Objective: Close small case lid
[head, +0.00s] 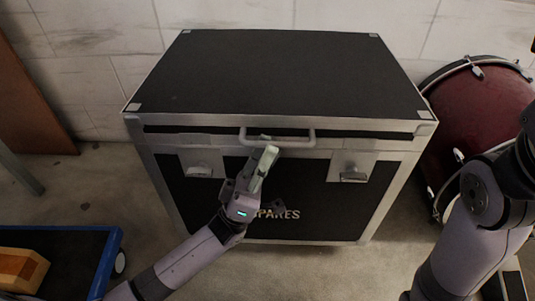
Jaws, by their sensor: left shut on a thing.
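The case (180,220) is a black box with silver metal edges and the word SPARES on its front. Its black lid (275,75) lies over the top, nearly level. A dark strip runs below the lid's front edge; I cannot tell whether it is a narrow gap. A grey handle (303,140) sits at the middle of the lid's front edge. My left gripper (267,150) is at this handle, shut on it, and its fingers hide part of it. My right arm shows at the right; its gripper is out of view.
Two metal latches, left (199,171) and right (354,175), are on the case front. A red drum (475,105) stands close at the right. A blue-edged cart (108,262) with a wooden block (22,268) is at lower left. A wall is behind the case.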

